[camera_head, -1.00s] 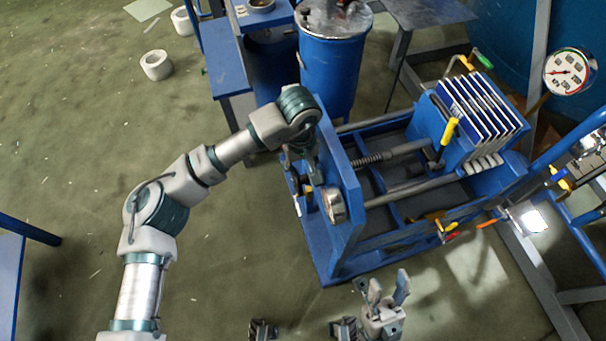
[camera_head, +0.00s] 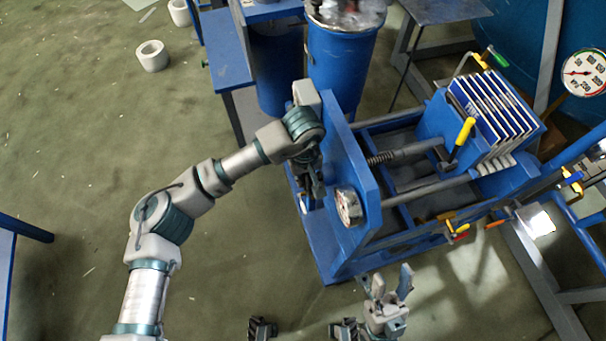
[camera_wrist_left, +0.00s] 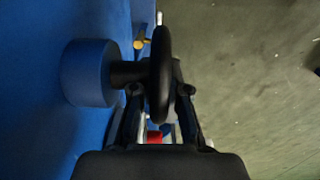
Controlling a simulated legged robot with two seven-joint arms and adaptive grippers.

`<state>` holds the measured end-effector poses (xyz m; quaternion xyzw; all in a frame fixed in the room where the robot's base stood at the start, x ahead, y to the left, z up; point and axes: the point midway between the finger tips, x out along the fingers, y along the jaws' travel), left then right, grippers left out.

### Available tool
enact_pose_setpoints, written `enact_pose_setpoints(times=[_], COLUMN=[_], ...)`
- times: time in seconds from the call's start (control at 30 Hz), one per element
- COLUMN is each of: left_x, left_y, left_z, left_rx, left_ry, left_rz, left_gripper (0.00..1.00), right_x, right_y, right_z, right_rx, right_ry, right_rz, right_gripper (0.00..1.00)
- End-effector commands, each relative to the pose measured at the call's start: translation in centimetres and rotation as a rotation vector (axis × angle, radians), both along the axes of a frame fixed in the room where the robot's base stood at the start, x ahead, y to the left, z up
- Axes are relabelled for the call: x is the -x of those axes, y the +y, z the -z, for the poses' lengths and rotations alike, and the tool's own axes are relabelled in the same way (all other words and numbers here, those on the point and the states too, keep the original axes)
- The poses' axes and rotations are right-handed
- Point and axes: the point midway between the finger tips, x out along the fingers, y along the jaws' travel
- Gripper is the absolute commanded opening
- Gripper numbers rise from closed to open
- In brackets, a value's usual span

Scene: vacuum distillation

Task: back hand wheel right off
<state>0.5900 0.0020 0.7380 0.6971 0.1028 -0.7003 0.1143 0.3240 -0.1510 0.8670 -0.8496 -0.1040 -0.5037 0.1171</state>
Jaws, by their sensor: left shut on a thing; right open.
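The hand wheel (camera_wrist_left: 161,75) is a black ring seen edge-on in the left wrist view, on a dark shaft beside a blue round boss (camera_wrist_left: 88,73). My left gripper (camera_wrist_left: 160,105) has its two fingers on either side of the wheel's rim and is shut on it. In the head view my left gripper (camera_head: 312,182) is at the blue end plate (camera_head: 350,165) of the press, and the wheel is mostly hidden behind my wrist. My right gripper (camera_head: 388,288) is open and empty at the bottom, in front of the press and apart from it.
The press has a screw shaft, rails and a stack of plates (camera_head: 490,105). A blue drum (camera_head: 340,70) stands behind. The floor at the left is mostly clear.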

Motion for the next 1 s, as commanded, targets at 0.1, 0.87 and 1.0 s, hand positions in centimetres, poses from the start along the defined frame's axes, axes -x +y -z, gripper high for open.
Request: enact_pose_setpoints(times=[0.1, 0.87, 1.0], left_x=[-0.1, -0.3, -0.3], left_y=[0.6, 0.4, 0.4], left_z=[0.0, -0.1, -0.1], left_rx=[-0.018, 0.065, 0.065], left_ry=[0.002, 0.233, 0.231], left_rz=[-0.008, -0.006, -0.006], left_gripper=[0.0, 0.0, 0.27], right_x=[0.0, -1.0, -1.0], right_y=[0.0, 0.0, 0.0], right_z=[-0.1, 0.3, 0.4], right_rx=[-0.005, 0.008, 0.008], right_ry=[0.0, -0.013, -0.009], right_rz=[0.003, 0.002, 0.001], right_gripper=[0.44, 0.44, 0.44])
